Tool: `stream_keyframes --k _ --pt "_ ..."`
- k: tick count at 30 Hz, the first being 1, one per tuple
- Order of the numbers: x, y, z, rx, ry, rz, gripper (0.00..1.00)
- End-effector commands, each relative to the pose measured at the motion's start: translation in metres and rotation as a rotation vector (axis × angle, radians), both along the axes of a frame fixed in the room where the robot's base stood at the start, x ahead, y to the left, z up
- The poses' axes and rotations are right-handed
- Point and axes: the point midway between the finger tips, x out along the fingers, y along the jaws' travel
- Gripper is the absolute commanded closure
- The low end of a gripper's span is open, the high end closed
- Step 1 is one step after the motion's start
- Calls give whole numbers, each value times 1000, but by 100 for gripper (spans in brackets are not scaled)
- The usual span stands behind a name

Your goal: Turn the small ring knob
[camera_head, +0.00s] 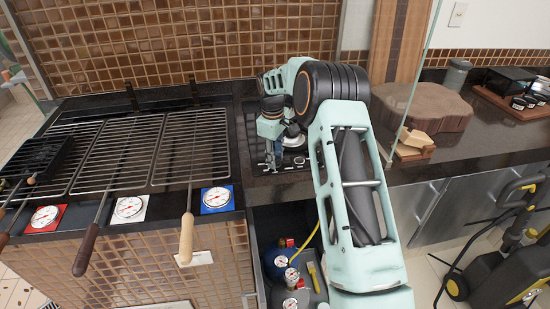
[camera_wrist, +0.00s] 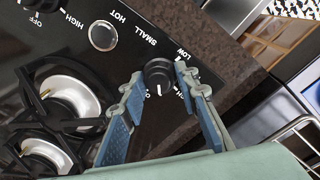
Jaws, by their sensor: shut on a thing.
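The small ring knob (camera_wrist: 158,75) is a round black knob on the black cooktop panel (camera_wrist: 100,60), with a white mark at its lower edge in the wrist view. The words SMALL, LOW and HIGH are printed around it. My gripper (camera_wrist: 160,80) is shut on the knob, with one blue-and-grey finger on each side. In the head view, my gripper (camera_head: 273,150) points down over the cooktop (camera_head: 262,166); there the knob cannot be made out.
In the wrist view, another black knob (camera_wrist: 42,5), a round silver-rimmed button (camera_wrist: 103,36) and burners with black grates (camera_wrist: 65,95) lie to the left. In the head view, a grill (camera_head: 140,150) with wooden-handled tools is left; a wooden slab (camera_head: 430,108) is right.

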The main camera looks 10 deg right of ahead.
Motion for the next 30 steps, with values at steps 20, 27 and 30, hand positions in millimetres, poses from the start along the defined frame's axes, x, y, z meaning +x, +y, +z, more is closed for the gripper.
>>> stream_keyframes --k 20,27,30 --pt "0 -1 1 2 -1 563 96" --pt "0 -1 0 0 0 660 96" --pt "0 -1 0 1 0 681 96"
